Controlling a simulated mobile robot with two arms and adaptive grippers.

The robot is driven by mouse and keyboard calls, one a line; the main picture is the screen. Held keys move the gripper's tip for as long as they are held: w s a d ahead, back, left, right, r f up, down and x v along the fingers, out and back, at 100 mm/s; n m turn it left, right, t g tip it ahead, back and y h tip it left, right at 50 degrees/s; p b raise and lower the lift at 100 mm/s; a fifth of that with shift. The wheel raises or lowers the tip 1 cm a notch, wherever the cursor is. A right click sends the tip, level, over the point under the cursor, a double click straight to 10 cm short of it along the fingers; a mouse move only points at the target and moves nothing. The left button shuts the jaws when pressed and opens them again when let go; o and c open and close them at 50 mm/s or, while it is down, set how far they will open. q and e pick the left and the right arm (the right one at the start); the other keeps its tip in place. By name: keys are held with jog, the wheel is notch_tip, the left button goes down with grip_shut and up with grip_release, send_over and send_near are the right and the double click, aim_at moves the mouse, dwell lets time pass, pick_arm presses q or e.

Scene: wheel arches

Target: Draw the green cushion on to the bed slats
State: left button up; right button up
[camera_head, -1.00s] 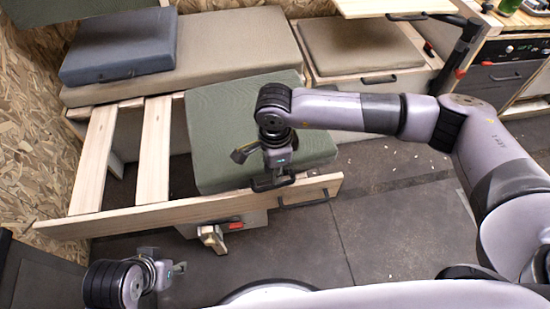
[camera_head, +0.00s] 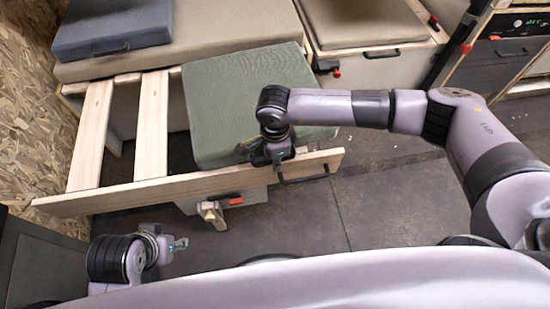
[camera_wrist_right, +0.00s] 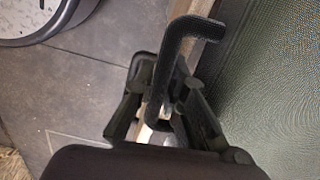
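The green cushion (camera_head: 235,95) lies at the right end of the bed frame, behind the front rail (camera_head: 130,193) and to the right of two bare slats (camera_head: 152,125). My right gripper (camera_head: 268,158) is at the cushion's front edge, above the rail. In the right wrist view its fingers (camera_wrist_right: 165,100) stand on both sides of a black bent bar (camera_wrist_right: 178,60), with the cushion (camera_wrist_right: 275,85) just to the right. Contact with the bar is unclear. My left gripper (camera_head: 180,245) is low at the left, apart from the frame; its opening is too small to judge.
A blue cushion (camera_head: 112,25) rests on a long beige cushion (camera_head: 225,30) behind the slats. A beige seat cushion (camera_head: 362,22) is at the back right. A black handle (camera_head: 305,179) is on the rail's front. A cabinet (camera_head: 500,60) stands right. Dark floor (camera_head: 400,210) is clear in front.

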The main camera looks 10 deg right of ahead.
grip_shut()
jog(key=o, duration=0.6)
grip_release()
notch_tip(320, 180, up, 12)
jog(key=shift+r, duration=0.1)
dwell(0.6)
